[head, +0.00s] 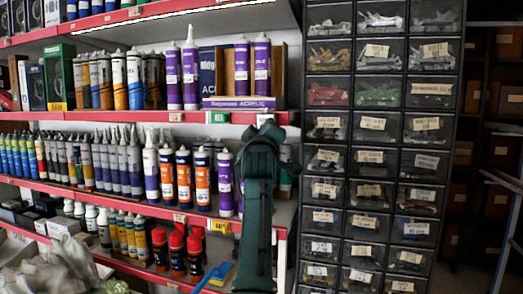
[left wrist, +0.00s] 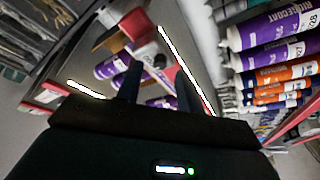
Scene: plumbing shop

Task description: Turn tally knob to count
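I cannot make out a tally knob for certain in either view. In the left wrist view, a small grey box (left wrist: 148,53) with a red block (left wrist: 135,22) above it sits beyond the fingers; I cannot tell what it is. My left gripper (left wrist: 157,78) shows there with its two dark fingers apart and nothing visibly held between them. In the head view, my dark green arm (head: 258,205) rises before the right end of the shelves and hides its own fingertips and what lies behind. My right gripper is in neither view.
Red-edged shelves (head: 150,120) hold many sealant tubes, including purple tubes (head: 181,75) and orange-labelled cartridges (head: 202,178). A black cabinet of small drawers (head: 372,125) stands right of my arm. A ladder (head: 508,205) stands at the far right.

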